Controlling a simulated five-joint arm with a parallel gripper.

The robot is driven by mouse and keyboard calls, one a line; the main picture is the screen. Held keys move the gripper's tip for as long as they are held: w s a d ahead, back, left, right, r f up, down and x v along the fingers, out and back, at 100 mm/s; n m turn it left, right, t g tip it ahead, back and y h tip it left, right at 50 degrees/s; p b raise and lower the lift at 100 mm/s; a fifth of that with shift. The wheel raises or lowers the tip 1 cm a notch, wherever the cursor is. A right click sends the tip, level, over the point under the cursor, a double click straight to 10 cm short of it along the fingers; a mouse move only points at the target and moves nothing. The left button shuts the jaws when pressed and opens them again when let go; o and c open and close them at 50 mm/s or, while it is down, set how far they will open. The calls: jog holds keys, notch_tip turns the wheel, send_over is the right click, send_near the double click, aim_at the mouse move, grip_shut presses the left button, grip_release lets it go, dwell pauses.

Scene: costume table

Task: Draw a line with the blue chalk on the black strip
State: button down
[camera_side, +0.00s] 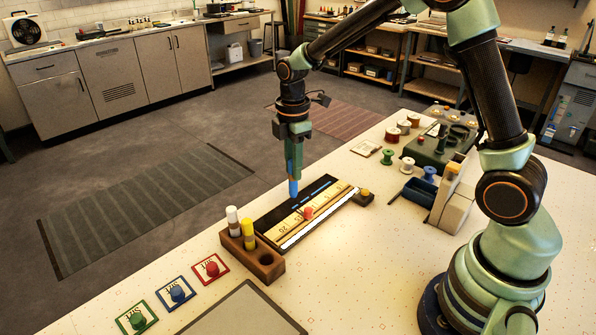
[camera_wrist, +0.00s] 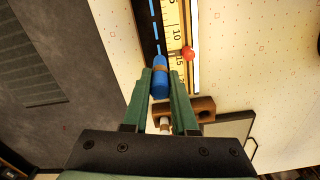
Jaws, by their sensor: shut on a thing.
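The blue chalk (camera_side: 293,189) is held in my gripper (camera_side: 292,172), pointing down, with its lower end at or just above the black strip (camera_side: 268,221). Whether it touches cannot be told. In the wrist view the chalk (camera_wrist: 160,84) sits between the two green fingers of my gripper (camera_wrist: 160,77), which are closed on it. A broken blue line (camera_side: 313,190) runs along the strip from near the chalk toward its far end. It also shows on the strip (camera_wrist: 143,28) in the wrist view as blue dashes (camera_wrist: 157,36).
A yellow ruler (camera_side: 292,223) with a red knob (camera_side: 308,212) lies alongside the strip. A wooden holder (camera_side: 262,265) with a white chalk (camera_side: 232,220) and a yellow chalk (camera_side: 248,234) stands at the near end. Spools and a blue tray (camera_side: 419,192) are at right.

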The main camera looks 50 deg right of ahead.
jog(key=shift+r, duration=1.35)
jog(key=shift+s+r+m, duration=0.2)
jog(key=shift+s+m, duration=0.05)
jog(key=shift+m, duration=0.15)
jog(key=s+r+m, duration=0.4)
jog(key=s+m, duration=0.5)
jog(key=m, duration=0.5)
jog(key=shift+s+a, duration=0.15)
jog(key=shift+s, duration=0.15)
jog(key=shift+w+f, duration=0.1)
